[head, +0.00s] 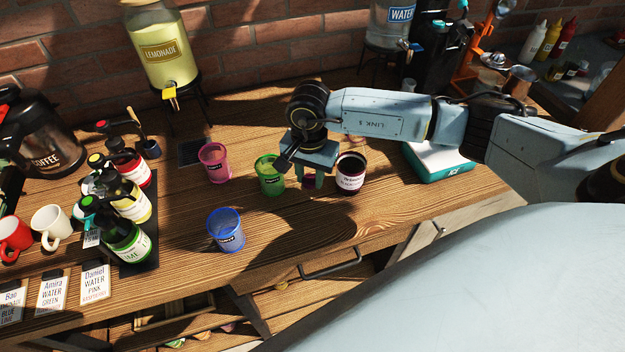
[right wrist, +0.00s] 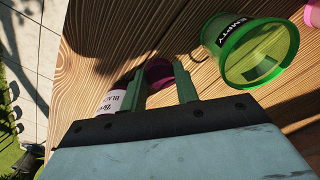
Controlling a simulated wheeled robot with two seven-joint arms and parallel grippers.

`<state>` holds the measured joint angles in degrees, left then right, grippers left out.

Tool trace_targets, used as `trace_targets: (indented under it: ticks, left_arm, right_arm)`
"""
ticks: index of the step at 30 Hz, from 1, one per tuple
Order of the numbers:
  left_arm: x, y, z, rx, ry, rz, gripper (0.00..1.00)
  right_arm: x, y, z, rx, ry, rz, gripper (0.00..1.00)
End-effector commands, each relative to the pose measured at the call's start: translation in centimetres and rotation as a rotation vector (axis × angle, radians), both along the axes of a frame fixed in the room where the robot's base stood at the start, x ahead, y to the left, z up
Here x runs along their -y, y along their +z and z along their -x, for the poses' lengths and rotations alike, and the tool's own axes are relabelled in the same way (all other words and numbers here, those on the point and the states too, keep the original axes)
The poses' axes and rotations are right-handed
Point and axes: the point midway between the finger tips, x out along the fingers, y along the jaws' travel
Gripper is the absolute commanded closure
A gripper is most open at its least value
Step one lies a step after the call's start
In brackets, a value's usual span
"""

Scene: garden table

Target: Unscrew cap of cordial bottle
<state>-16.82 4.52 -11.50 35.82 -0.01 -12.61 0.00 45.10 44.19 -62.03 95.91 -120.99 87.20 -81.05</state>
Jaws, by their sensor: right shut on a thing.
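The cordial bottle (head: 350,177), a short dark container with a white label, stands upright on the table right of the green cup. Its top shows a dark round opening with no cap on it. My right gripper (head: 311,181) points down just left of the bottle and is shut on a purple-magenta cap (head: 312,183). In the right wrist view the cap (right wrist: 160,72) shows between the fingertips, and part of the bottle's label (right wrist: 110,101) shows beside the left finger. I cannot tell whether the cap touches the table. My left gripper is out of view.
A green cup (head: 270,176) stands close left of my right gripper; pink (head: 214,163) and blue (head: 226,232) cups are farther left. A white-and-teal ice box (head: 440,163) sits right of the bottle. Several bottles stand on a dark mat (head: 148,262) at left. The front middle is clear.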

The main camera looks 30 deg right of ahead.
Motion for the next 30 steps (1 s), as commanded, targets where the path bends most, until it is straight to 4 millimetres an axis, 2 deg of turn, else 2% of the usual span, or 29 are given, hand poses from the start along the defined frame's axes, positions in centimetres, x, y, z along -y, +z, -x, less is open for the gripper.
trace_targets:
  ticks: [5, 11, 23, 24, 28, 30]
  left_arm:
    - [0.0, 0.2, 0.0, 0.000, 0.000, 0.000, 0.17]
    - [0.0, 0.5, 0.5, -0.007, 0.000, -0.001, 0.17]
    - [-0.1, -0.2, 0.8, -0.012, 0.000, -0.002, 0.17]
    - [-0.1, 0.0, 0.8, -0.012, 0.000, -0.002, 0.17]
    - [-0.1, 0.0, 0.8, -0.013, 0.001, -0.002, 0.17]
    - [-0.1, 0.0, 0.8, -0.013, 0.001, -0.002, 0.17]
  right_arm:
    - [0.0, -1.4, 0.1, -0.002, 0.001, 0.000, 0.97]
    - [0.0, -4.0, 0.0, -0.001, 0.002, 0.000, 0.97]
    - [0.0, -4.7, 0.0, 0.001, 0.003, 0.000, 0.97]
    - [0.0, -4.6, 0.0, 0.001, 0.003, -0.001, 0.65]
    - [0.0, -4.5, 0.0, 0.001, 0.003, -0.001, 0.48]
    - [0.0, -4.5, 0.0, 0.001, 0.003, -0.001, 0.48]
